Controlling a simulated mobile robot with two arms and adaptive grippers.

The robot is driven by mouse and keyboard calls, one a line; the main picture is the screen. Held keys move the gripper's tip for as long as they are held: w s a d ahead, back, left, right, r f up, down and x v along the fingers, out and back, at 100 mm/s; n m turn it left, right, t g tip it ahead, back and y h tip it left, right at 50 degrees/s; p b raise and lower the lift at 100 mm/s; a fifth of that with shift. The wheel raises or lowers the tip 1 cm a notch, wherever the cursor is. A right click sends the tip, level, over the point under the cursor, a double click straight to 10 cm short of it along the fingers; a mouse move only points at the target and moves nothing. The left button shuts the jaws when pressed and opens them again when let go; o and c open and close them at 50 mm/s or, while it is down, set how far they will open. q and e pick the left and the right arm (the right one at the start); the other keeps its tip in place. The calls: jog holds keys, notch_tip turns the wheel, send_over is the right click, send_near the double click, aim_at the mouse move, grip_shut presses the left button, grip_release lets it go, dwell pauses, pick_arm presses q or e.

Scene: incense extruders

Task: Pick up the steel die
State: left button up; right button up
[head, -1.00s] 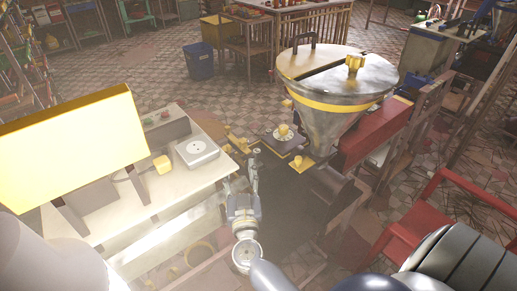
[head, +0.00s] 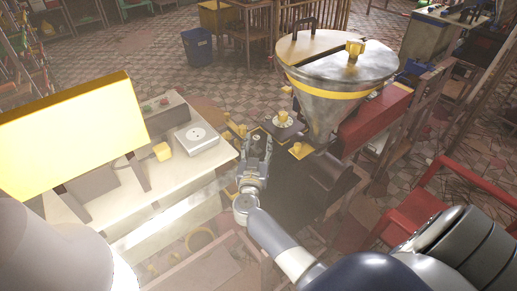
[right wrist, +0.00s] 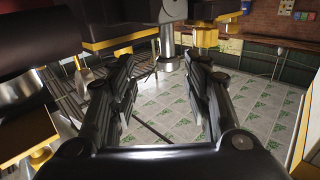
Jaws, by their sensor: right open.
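My right gripper (head: 259,140) reaches in beside the extruder, near the dark plate under the steel hopper (head: 335,113). In the right wrist view its two fingers (right wrist: 161,68) stand apart with nothing between them. A short shiny steel cylinder (right wrist: 168,42) hangs under a dark block just beyond the fingertips. It may be the steel die, but I cannot tell for sure. I cannot pick out the die in the head view. My left gripper is not in view.
A cream workbench (head: 168,187) with a yellow panel (head: 72,118) is to the left. Yellow brackets (right wrist: 112,42) lie close by the fingers. A red chair (head: 415,215) stands at right.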

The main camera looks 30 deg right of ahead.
jog(key=shift+x, duration=1.35)
grip_shut()
